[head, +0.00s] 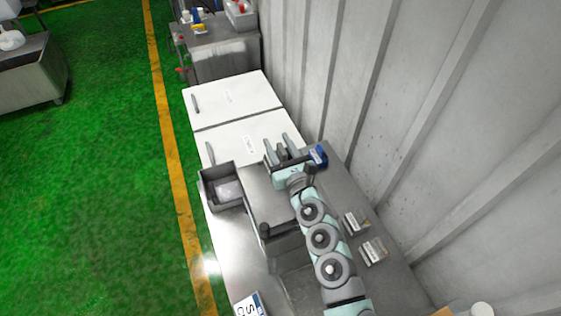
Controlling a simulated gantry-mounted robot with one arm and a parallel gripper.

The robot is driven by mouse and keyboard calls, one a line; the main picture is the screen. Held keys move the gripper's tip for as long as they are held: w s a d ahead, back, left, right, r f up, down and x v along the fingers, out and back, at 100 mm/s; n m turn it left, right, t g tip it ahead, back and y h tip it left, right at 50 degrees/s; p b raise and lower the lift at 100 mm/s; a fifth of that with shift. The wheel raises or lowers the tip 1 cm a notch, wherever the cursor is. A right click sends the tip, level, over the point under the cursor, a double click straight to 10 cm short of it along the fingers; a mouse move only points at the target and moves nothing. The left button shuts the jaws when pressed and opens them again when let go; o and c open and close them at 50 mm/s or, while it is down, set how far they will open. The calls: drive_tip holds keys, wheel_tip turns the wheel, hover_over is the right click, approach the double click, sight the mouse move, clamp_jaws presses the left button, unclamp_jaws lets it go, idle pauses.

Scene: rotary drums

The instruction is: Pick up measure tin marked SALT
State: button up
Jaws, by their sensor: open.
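My gripper (278,144) is at the end of my arm, above the far end of the metal bench. Its fingers are apart and point away toward the white lids. A blue item with a white label (318,156) sits just right of the gripper, near the wall; its label is too small to read. I cannot make out any tin marked SALT. My gripper and arm hide part of the bench below them.
Two white lids with handles (232,99) lie beyond the gripper. A dark grey bin (208,194) stands at the bench's left edge. Two small labelled items (373,251) lie right of my arm. A corrugated wall (400,110) bounds the right side; green floor lies left.

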drive_tip(key=shift+w, duration=0.1)
clamp_jaws()
idle(0.4)
idle(1.0)
